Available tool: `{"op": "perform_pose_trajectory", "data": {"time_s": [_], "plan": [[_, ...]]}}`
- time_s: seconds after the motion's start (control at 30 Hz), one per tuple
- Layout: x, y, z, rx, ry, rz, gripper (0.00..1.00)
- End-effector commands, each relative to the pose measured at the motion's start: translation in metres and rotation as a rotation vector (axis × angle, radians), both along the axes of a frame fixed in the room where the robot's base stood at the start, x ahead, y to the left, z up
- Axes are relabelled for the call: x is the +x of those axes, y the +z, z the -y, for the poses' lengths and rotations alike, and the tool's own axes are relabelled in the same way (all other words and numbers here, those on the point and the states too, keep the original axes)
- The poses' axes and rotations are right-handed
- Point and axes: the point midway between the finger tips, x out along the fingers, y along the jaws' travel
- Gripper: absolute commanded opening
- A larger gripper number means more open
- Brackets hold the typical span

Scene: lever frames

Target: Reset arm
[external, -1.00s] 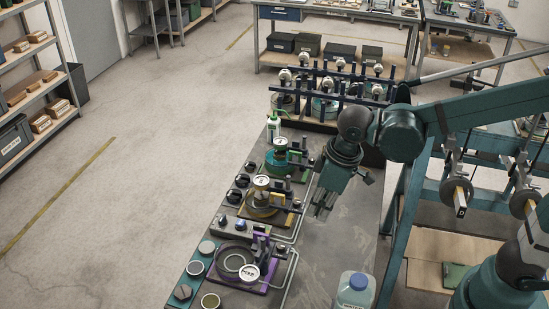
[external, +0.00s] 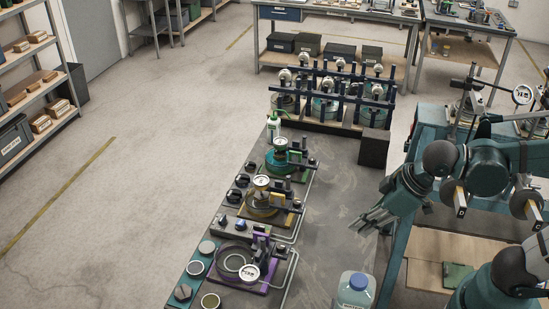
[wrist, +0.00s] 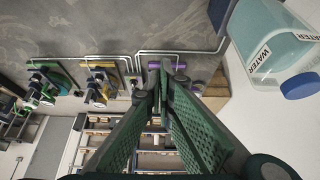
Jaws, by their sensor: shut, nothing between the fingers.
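My gripper (external: 362,226) is shut and empty. In the external view it hangs over the right side of the grey bench, pointing left, with my teal arm folded back to the right. In the wrist view its green padded fingers (wrist: 166,80) fill the middle and meet near their tips. It touches no object that I can make out. The purple station (external: 250,260), the yellow station (external: 263,200) and the green station (external: 283,157) stand to its left on the bench. The purple station is partly hidden by the fingers in the wrist view.
A water jug (external: 355,288) with a blue cap stands on the bench near my gripper and shows large in the wrist view (wrist: 275,45). A green-topped bottle (external: 274,125) and a rack of gauges (external: 330,95) stand farther back. The bench's middle (external: 335,195) is clear.

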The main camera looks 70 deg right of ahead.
Motion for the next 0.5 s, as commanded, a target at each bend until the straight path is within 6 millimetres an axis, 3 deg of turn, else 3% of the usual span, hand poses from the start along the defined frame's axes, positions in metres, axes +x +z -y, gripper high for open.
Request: {"op": "perform_pose_trajectory", "data": {"time_s": [0.2, 0.5], "plan": [[-0.026, -0.016, 0.0, 0.0, 0.0, 0.059, 0.0], [-0.046, -0.03, -0.001, 0.001, 0.001, 0.116, 0.0]]}}
